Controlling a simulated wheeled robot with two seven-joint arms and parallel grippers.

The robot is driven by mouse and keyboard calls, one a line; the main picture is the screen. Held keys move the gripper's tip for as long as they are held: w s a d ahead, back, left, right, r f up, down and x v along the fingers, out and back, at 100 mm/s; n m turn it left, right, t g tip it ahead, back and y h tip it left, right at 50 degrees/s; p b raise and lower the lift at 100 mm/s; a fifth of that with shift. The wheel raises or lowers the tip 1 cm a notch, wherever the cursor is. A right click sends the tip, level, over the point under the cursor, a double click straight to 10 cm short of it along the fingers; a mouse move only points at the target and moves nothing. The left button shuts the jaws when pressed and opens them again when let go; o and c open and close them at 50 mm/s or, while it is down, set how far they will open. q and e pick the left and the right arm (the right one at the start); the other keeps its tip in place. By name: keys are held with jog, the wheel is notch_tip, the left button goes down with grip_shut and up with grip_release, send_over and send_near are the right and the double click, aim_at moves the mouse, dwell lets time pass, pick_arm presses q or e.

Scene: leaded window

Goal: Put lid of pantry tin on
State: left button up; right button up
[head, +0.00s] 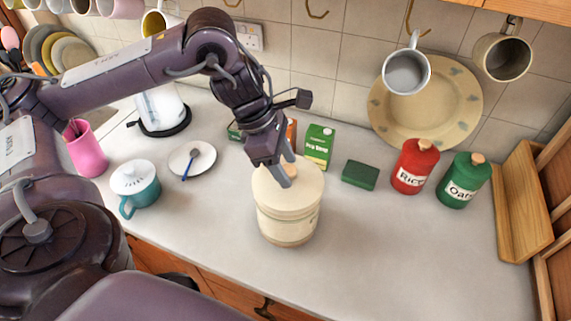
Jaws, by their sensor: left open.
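The cream pantry tin (288,226) stands upright near the middle of the counter. Its round cream lid (303,198) rests on top of it and looks about level; whether it is fully seated I cannot tell. A wooden knob on the lid is partly hidden by the fingers. My left gripper (282,177) reaches down from above and is open, with its fingers at the knob. Whether they touch it I cannot tell. My right gripper is not in view.
A green and white carton (319,146) and a dark green box (360,175) stand behind the tin. Red (409,172) and green (461,186) canisters are to the right. A teal mug (141,190) and a saucer (204,160) are left. The counter's front right is clear.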

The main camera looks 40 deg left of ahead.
aim_at(289, 168)
pick_arm(q)
jog(key=p+v, duration=0.1)
jog(key=v, duration=0.3)
jog(key=shift+w+r, duration=0.1)
jog(key=shift+r, duration=0.05)
jog(key=p+v, duration=0.6)
jog(key=v, duration=0.1)
jog(key=shift+p, duration=0.35)
jog(key=shift+a, duration=0.1)
